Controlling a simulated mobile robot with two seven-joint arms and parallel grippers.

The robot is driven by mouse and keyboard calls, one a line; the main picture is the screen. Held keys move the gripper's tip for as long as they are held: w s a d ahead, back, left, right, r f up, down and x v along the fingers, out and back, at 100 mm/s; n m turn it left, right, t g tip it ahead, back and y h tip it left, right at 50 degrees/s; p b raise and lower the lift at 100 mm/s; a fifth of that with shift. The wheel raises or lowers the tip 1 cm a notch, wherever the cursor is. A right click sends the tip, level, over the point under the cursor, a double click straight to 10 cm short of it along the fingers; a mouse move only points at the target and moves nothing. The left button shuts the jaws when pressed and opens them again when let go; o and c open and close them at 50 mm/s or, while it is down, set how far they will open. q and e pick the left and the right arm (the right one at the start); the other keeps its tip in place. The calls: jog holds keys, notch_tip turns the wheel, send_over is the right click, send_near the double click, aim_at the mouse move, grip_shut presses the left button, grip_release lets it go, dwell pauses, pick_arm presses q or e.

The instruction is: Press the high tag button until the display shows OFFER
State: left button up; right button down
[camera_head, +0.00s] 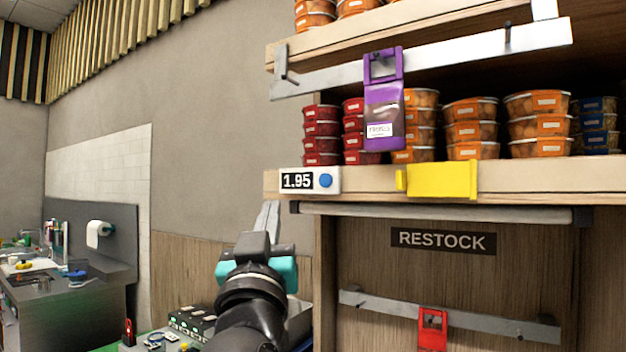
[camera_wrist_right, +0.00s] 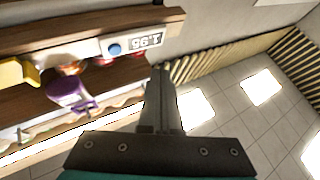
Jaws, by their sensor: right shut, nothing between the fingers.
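The high tag (camera_head: 310,181) is a white box on the front edge of the shelf in the head view. Its display (camera_head: 297,181) reads 1.95, and a round blue button (camera_head: 325,180) sits right of the digits. My right gripper (camera_head: 268,216) is shut and empty, its fingers pointing up, just left of and below the tag and apart from it. In the right wrist view the tag (camera_wrist_right: 131,44) appears upside down with its blue button (camera_wrist_right: 114,49), and the shut fingertips (camera_wrist_right: 161,70) are close beside it. My left gripper is in neither view.
A yellow tag (camera_head: 441,180) is on the same shelf edge to the right. A purple holder (camera_head: 383,100) hangs from a metal rail above, before stacked food tubs (camera_head: 539,122). A bar (camera_head: 440,214) runs below the shelf, and a red clip (camera_head: 432,328) hangs lower.

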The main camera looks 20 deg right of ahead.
aim_at(325, 180)
jog(key=shift+m+t+h, duration=0.3)
jog(key=shift+m+h, duration=0.3)
jog(key=shift+m, duration=0.2)
jog(key=s+r, duration=0.3)
jog(key=r, duration=0.1)
jog(key=shift+s, duration=0.2)
jog(key=shift+w+d+p, duration=0.15)
jog(key=shift+w+d, duration=1.25)
jog(key=shift+d, duration=0.3)
jog(key=shift+w+d+p, duration=0.15)
jog(key=shift+w+d, duration=1.25)
jog(key=shift+d, duration=0.3)
jog(key=shift+w+d, duration=0.1)
jog(key=shift+w+d, duration=0.15)
jog(key=shift+d, duration=0.1)
